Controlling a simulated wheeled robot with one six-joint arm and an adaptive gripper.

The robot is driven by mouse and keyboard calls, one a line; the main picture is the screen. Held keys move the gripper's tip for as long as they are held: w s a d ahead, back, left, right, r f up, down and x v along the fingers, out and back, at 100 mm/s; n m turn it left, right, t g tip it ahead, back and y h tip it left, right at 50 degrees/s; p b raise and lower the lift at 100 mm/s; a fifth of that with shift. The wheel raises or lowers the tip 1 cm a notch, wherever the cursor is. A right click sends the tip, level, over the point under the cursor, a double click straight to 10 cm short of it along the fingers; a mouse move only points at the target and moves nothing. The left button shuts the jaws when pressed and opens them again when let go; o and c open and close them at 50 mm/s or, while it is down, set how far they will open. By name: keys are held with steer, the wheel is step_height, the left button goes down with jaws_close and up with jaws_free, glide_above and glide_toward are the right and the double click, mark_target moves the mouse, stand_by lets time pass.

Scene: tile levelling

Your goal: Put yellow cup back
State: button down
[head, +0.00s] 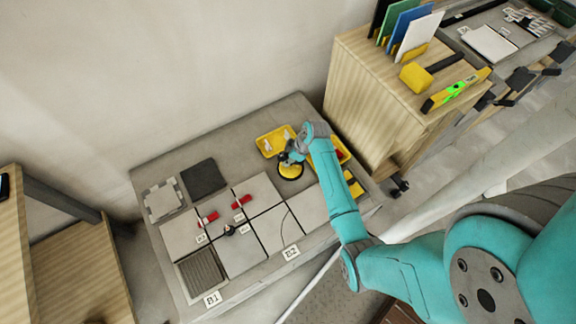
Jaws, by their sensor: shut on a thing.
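The yellow cup (290,173) is a round yellow disc with a dark top. It is at the far right part of the grey work table, just in front of a yellow tray. My gripper (290,159) is directly above it and shut on its dark top part. The fingers are small here and partly hidden by my wrist. I cannot tell whether the cup touches the table or hangs just above it.
Yellow trays (271,135) lie beside my wrist, one partly hidden by my arm. Pale tiles (241,255) with red pieces (208,219) cover the table's front. A dark square (204,178) lies at left. A wooden cabinet (372,105) stands right, holding a yellow mallet (416,77) and a level (455,91).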

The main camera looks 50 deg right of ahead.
steer(key=shift+f, duration=2.4)
steer(key=shift+f, duration=0.1)
steer(key=c, duration=1)
jaws_free()
